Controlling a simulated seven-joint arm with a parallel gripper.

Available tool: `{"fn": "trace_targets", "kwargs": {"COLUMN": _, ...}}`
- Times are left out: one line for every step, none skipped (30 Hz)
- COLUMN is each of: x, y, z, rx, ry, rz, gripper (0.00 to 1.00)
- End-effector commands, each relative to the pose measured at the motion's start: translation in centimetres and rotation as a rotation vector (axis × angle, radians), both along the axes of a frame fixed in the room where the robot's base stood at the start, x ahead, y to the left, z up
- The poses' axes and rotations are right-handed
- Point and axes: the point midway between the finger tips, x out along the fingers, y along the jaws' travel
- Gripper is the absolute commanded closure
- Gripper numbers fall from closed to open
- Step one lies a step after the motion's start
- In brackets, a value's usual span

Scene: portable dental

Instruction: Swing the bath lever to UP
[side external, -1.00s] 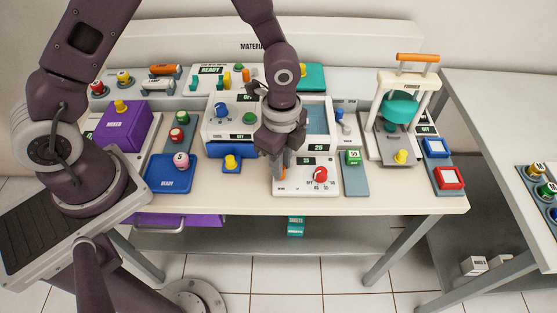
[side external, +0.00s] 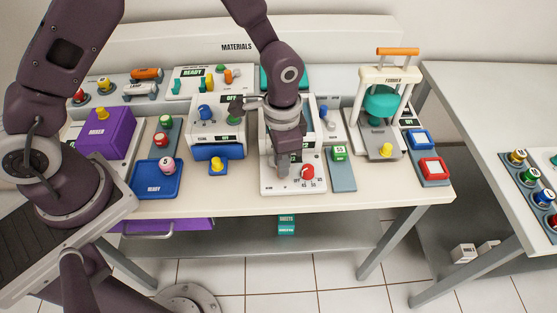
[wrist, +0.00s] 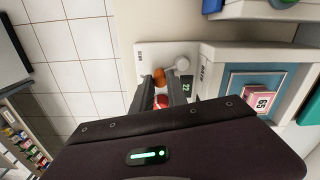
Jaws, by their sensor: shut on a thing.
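The white bath panel (side external: 275,186) sits at the front edge of the table, with a red knob (side external: 308,172) at its right. In the wrist view the panel (wrist: 149,57) shows an orange lever grip (wrist: 159,77), a pale round-ended piece (wrist: 181,64) beside it, and the red knob (wrist: 162,101) between my fingers. My gripper (side external: 283,170) points down over the panel; in the wrist view its fingertips (wrist: 160,83) are on either side of the orange grip, shut on it. In the side view my gripper hides the lever. The lever's UP marking is not readable.
The bath, with a pink block marked 65 (wrist: 262,98), lies behind the panel. The former (side external: 393,75) stands at back right.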

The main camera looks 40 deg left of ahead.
Motion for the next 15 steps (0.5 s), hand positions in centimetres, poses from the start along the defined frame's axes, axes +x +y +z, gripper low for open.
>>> {"fn": "trace_targets", "kwargs": {"x": 0.19, "y": -0.1, "z": 0.08, "rx": -0.002, "ry": -0.005, "rz": 0.016, "gripper": 1.0}}
{"fn": "trace_targets", "kwargs": {"x": 0.23, "y": -0.1, "z": 0.08, "rx": -0.002, "ry": -0.005, "rz": 0.026, "gripper": 1.0}}
{"fn": "trace_targets", "kwargs": {"x": 0.28, "y": -0.12, "z": 0.08, "rx": -0.002, "ry": -0.005, "rz": 0.037, "gripper": 1.0}}
{"fn": "trace_targets", "kwargs": {"x": 0.31, "y": -0.12, "z": 0.08, "rx": -0.002, "ry": -0.005, "rz": 0.044, "gripper": 1.0}}
{"fn": "trace_targets", "kwargs": {"x": 0.33, "y": -0.13, "z": 0.08, "rx": -0.002, "ry": -0.005, "rz": 0.05, "gripper": 1.0}}
{"fn": "trace_targets", "kwargs": {"x": 0.36, "y": -0.14, "z": 0.08, "rx": -0.002, "ry": -0.005, "rz": 0.057, "gripper": 1.0}}
{"fn": "trace_targets", "kwargs": {"x": 0.38, "y": -0.15, "z": 0.08, "rx": -0.002, "ry": -0.005, "rz": 0.061, "gripper": 1.0}}
{"fn": "trace_targets", "kwargs": {"x": 0.4, "y": -0.16, "z": 0.08, "rx": -0.002, "ry": -0.005, "rz": 0.065, "gripper": 1.0}}
{"fn": "trace_targets", "kwargs": {"x": 0.42, "y": -0.17, "z": 0.08, "rx": -0.002, "ry": -0.005, "rz": 0.07, "gripper": 1.0}}
{"fn": "trace_targets", "kwargs": {"x": 0.43, "y": -0.16, "z": 0.09, "rx": -0.002, "ry": -0.005, "rz": 0.072, "gripper": 1.0}}
{"fn": "trace_targets", "kwargs": {"x": 0.44, "y": -0.17, "z": 0.09, "rx": -0.002, "ry": -0.005, "rz": 0.074, "gripper": 1.0}}
{"fn": "trace_targets", "kwargs": {"x": 0.45, "y": -0.18, "z": 0.09, "rx": -0.002, "ry": -0.005, "rz": 0.076, "gripper": 1.0}}
{"fn": "trace_targets", "kwargs": {"x": 0.45, "y": -0.18, "z": 0.09, "rx": -0.002, "ry": -0.005, "rz": 0.077, "gripper": 1.0}}
{"fn": "trace_targets", "kwargs": {"x": 0.45, "y": -0.18, "z": 0.09, "rx": -0.002, "ry": -0.005, "rz": 0.077, "gripper": 1.0}}
{"fn": "trace_targets", "kwargs": {"x": 0.46, "y": -0.18, "z": 0.09, "rx": -0.002, "ry": -0.005, "rz": 0.077, "gripper": 1.0}}
